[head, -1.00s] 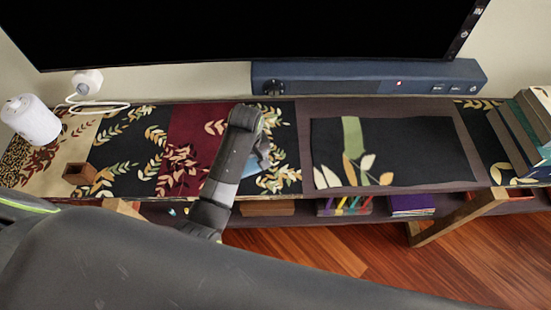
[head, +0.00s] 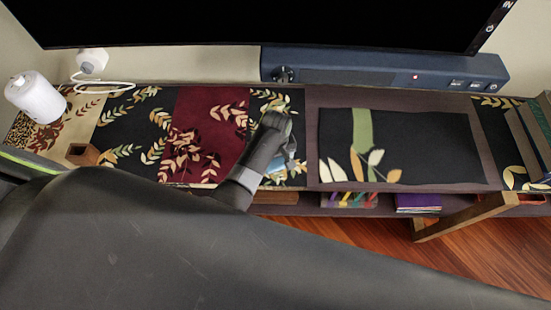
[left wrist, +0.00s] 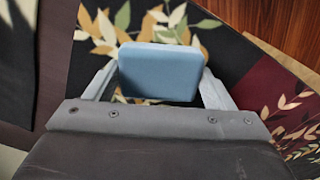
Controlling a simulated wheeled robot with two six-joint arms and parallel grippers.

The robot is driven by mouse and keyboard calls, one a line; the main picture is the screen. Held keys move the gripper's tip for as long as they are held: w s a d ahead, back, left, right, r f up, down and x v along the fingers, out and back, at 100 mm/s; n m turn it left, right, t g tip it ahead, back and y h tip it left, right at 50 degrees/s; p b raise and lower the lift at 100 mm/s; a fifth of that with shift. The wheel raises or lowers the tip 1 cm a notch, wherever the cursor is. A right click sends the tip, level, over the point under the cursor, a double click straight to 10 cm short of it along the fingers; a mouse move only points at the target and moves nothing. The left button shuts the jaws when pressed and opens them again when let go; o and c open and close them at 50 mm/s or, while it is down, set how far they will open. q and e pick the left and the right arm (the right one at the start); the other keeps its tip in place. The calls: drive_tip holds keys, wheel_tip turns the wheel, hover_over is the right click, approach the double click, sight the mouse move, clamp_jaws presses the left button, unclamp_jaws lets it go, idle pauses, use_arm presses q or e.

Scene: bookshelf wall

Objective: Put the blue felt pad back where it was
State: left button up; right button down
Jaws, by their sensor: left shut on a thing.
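The blue felt pad (left wrist: 160,72) is a light blue rounded block, held between the two fingers of my left gripper (left wrist: 158,88) in the left wrist view. In the head view, my left gripper (head: 283,160) is over the leaf-patterned runner (head: 210,124), near its right end, and hides most of the pad. The left wrist view shows dark leaf-patterned cloth beneath the pad. I cannot tell whether the pad touches the cloth. My right gripper is not in view.
A dark mat with leaves (head: 430,145) lies right of the gripper. A blue soundbar (head: 385,68) stands behind, under the black screen (head: 250,20). A white cylinder (head: 36,96) and a small wooden box (head: 83,154) are at left; books (head: 535,135) at right.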

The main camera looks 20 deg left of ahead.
use_arm(q)
drive_tip(key=shift+f, duration=0.35)
drive_tip(key=o, duration=0.9)
